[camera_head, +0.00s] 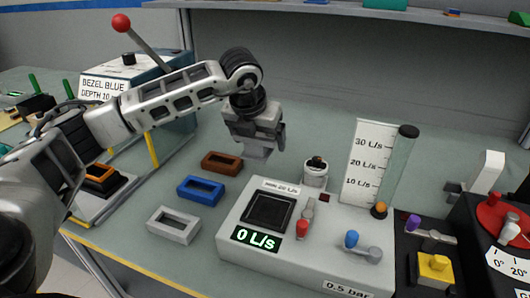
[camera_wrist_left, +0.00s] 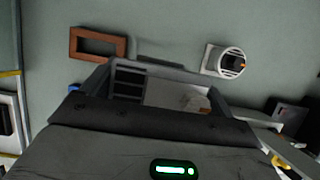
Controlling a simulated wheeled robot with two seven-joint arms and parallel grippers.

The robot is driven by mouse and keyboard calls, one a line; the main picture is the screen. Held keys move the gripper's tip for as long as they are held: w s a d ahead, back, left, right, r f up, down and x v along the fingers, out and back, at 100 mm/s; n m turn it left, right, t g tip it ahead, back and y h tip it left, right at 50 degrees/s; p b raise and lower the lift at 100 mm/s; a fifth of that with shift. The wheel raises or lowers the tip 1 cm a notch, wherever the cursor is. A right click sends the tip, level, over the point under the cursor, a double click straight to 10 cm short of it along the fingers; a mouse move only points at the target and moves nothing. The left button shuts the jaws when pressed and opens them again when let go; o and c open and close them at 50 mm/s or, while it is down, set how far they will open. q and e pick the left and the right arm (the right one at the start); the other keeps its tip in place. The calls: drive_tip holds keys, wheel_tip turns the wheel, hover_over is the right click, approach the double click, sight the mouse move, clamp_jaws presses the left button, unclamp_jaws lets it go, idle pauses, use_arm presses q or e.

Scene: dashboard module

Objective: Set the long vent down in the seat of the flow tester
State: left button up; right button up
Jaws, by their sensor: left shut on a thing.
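My left gripper (camera_head: 258,138) is shut on the grey long vent (camera_head: 257,153) and holds it in the air, behind and above the flow tester. In the left wrist view the held vent (camera_wrist_left: 128,84) shows as a grey frame with dark slats, partly hidden by the gripper. The flow tester (camera_head: 228,226) is a pale box with a green 0 L/s display (camera_head: 256,239). Its seat (camera_head: 268,211), a dark square recess on top, is empty. The vent is apart from the seat. My right gripper is not in view.
Brown (camera_head: 222,163), blue (camera_head: 200,190) and grey (camera_head: 174,225) frames lie left of the tester. A flow tube (camera_head: 396,170) with a scale stands behind right.

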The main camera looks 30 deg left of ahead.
use_arm(q)
drive_tip(key=s+d+r+b, duration=0.2)
drive_tip(key=s+r, duration=0.1)
drive_tip(key=s, duration=0.5)
drive_tip(key=s+d+r+m+g+h+p, duration=0.1)
drive_tip(key=d+m, duration=0.3)
drive_tip(key=m, duration=0.5)
drive_tip(key=s+d+r+m+g+h+p, duration=0.1)
drive_tip(key=d+m+h+p, duration=0.3)
drive_tip(key=m, duration=0.5)
drive_tip(key=shift+s+d+r+g+h, duration=0.3)
drive_tip(key=shift+s+d+r+g, duration=0.1)
drive_tip(key=shift+s+d+g, duration=0.3)
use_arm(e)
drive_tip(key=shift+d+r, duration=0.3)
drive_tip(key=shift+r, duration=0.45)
use_arm(q)
wheel_tip(320, 180, down, 4)
drive_tip(key=b, duration=0.4)
drive_tip(key=shift+f, duration=0.25)
drive_tip(key=shift+f+b, duration=0.65)
drive_tip(key=shift+b, duration=0.2)
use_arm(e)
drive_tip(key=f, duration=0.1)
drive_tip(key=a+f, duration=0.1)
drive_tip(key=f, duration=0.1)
